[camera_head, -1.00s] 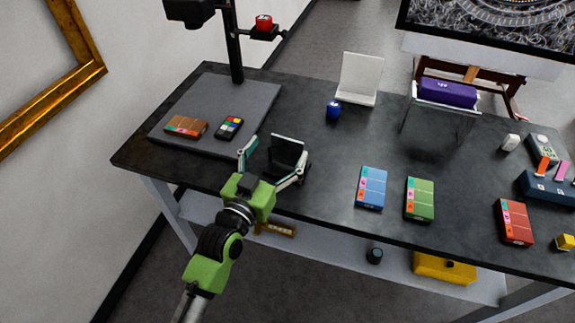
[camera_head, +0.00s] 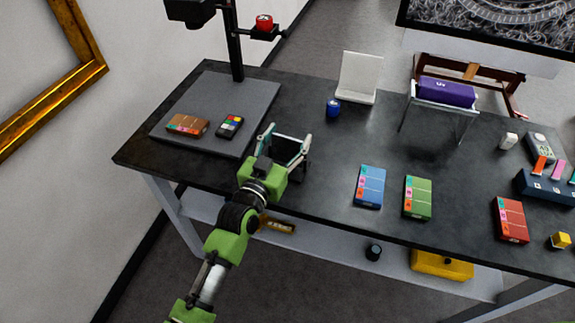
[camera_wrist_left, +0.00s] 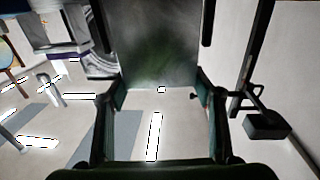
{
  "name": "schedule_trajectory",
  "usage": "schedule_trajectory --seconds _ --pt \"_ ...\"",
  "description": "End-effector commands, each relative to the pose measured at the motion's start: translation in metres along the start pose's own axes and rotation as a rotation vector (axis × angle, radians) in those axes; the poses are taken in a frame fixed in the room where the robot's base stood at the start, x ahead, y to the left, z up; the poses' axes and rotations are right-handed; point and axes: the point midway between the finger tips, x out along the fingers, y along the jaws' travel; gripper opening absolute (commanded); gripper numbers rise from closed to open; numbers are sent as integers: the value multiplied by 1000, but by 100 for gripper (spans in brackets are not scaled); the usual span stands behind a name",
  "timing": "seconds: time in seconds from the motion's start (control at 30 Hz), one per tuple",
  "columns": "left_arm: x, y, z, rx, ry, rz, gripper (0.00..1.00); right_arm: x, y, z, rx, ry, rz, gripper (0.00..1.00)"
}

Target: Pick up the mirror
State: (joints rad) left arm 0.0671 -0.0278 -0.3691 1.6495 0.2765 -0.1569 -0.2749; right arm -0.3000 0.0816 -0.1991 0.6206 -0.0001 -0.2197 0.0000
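The mirror, a small dark panel (camera_head: 284,147) in a black holder, stands near the left front of the table. In the head view my left gripper (camera_head: 288,139) is at it, fingers spread to either side, hiding its lower part. In the left wrist view, which looks upside down, the dark panel (camera_wrist_left: 160,45) fills the top middle. The fingertips (camera_wrist_left: 161,92) lie beside its two edges. I cannot tell whether they touch it. My right gripper is not in view.
On the dark table (camera_head: 310,190), a grey mat (camera_head: 190,100) and black post (camera_head: 235,45) are to the left. A blue box (camera_head: 370,186), a green box (camera_head: 417,197) and a white stand (camera_head: 357,78) are to the right. A lower shelf (camera_head: 340,250) holds a yellow case (camera_head: 441,265).

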Motion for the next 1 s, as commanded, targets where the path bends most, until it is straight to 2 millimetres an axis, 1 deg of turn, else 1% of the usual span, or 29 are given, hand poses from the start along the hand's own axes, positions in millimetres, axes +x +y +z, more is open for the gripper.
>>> schedule_trajectory --seconds 0.03,0.07,0.1,0.13,0.37,0.57,0.67,0.8,1.0 --pt "0 0 0 0 -1 0 26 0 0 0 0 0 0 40" --pt "0 0 0 0 -1 0 18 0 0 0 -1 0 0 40" --pt "0 0 0 0 -1 0 8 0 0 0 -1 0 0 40" --pt "0 0 -3 0 5 -1 5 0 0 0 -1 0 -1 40" --pt "0 0 -3 0 5 -1 5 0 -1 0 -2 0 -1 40" --pt "0 0 -11 -1 7 -1 5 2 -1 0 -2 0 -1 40" --pt "0 0 -20 0 9 -1 5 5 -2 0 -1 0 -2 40" --pt "-1 0 -36 0 9 -1 5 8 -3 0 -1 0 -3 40" --pt "-20 2 -57 -1 8 -1 5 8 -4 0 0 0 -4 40"
